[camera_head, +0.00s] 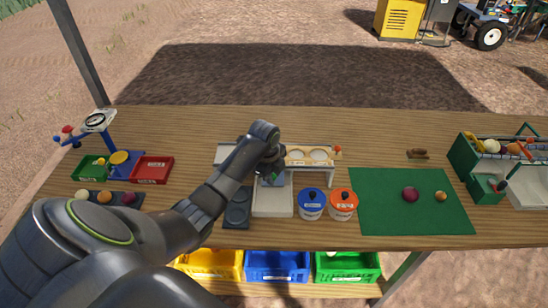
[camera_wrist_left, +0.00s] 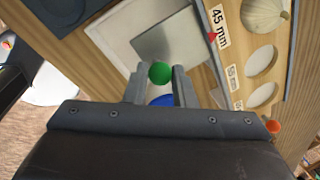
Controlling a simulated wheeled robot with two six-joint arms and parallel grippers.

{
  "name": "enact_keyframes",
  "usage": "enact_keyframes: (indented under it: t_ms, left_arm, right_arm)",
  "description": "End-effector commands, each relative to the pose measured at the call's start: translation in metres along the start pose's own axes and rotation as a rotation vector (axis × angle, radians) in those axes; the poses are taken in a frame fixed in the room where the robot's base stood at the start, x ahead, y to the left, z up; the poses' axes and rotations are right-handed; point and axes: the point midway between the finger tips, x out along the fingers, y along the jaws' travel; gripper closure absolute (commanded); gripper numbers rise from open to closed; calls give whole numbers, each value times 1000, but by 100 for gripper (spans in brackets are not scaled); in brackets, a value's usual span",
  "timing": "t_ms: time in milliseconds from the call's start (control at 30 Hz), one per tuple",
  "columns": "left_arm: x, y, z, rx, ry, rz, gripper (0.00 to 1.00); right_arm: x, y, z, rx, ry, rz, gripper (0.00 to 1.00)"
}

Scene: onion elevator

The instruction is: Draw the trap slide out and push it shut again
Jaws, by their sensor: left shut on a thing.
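A flat grey plate (camera_wrist_left: 172,40), which looks like the trap slide, lies beyond the knob over a pale tray. In the head view the gripper and forearm hide most of the knob and slide. How far the slide is out I cannot tell. My right gripper is not in view.
The pale tray (camera_head: 272,204) lies in front of the stand. Blue-lidded (camera_head: 311,205) and orange-lidded (camera_head: 343,205) pots stand close to its right. A dark two-ring plate (camera_head: 237,208) lies left. A green mat (camera_head: 400,215) with two onions lies right; a scale (camera_head: 98,121) stands far left.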

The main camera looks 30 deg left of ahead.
Motion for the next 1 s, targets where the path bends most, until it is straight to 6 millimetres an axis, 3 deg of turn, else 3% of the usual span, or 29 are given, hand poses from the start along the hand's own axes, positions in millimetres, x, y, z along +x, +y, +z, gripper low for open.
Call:
enact_keyframes:
  t_ms: [667,1000]
  left_arm:
    - [8,-33,24,-1,-3,0,100]
    - [7,-36,26,-1,-2,0,100]
  right_arm:
    - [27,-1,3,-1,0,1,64]
    - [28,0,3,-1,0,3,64]
